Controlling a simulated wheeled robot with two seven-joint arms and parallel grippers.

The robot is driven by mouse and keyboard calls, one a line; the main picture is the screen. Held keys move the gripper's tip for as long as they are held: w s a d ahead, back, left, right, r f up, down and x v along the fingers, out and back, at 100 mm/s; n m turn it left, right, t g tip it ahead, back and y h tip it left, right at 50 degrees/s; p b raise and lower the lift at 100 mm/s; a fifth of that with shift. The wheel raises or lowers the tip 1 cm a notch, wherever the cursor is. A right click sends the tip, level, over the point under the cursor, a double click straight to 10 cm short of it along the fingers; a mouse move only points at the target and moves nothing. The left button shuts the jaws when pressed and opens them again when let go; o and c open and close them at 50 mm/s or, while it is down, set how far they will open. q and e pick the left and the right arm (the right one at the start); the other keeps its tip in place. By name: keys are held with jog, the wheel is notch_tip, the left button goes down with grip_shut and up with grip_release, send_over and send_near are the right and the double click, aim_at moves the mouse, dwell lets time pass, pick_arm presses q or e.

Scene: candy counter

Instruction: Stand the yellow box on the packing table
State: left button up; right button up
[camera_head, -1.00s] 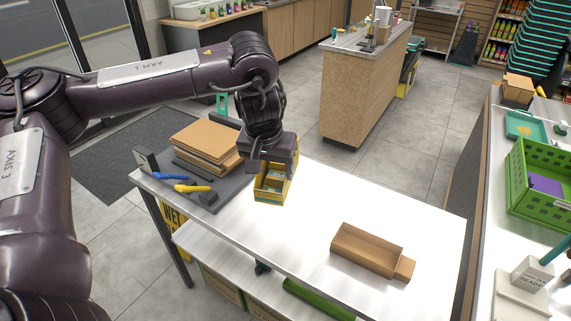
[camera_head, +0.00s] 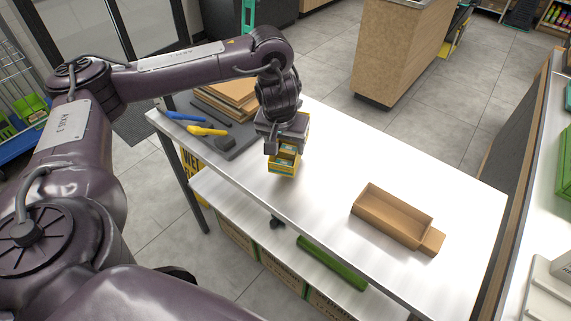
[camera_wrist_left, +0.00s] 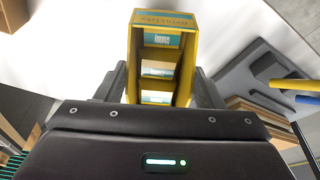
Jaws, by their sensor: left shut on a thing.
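The yellow box (camera_head: 284,161) is held by my left gripper (camera_head: 284,143), over the near left part of the white packing table (camera_head: 335,155). My left gripper is shut on it from above. In the left wrist view the yellow box (camera_wrist_left: 161,48) sits between the two fingers, its open side showing compartments with teal and white labels. It looks roughly upright in the head view. I cannot tell whether its bottom touches the table top. My right gripper is not in view.
An open brown cardboard box (camera_head: 394,216) lies on the table's right part. A dark grey board (camera_head: 222,138) with blue and yellow tools and stacked cardboard (camera_head: 228,92) is at the left. The table middle is clear. A wooden counter (camera_head: 392,50) stands behind.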

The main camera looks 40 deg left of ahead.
aim_at(285, 157)
pick_arm(q)
jog(key=shift+f, duration=0.4)
jog(key=shift+f+b, duration=0.35)
notch_tip(285, 157, down, 3)
jog(key=shift+s+d+r+b, duration=0.1)
jog(key=shift+r+b, duration=0.05)
jog(key=shift+b, duration=0.7)
jog(key=shift+f, duration=0.2)
jog(key=shift+r, duration=0.1)
jog(key=o, duration=0.9)
jog(key=shift+f, duration=0.2)
jog(key=shift+o, duration=0.2)
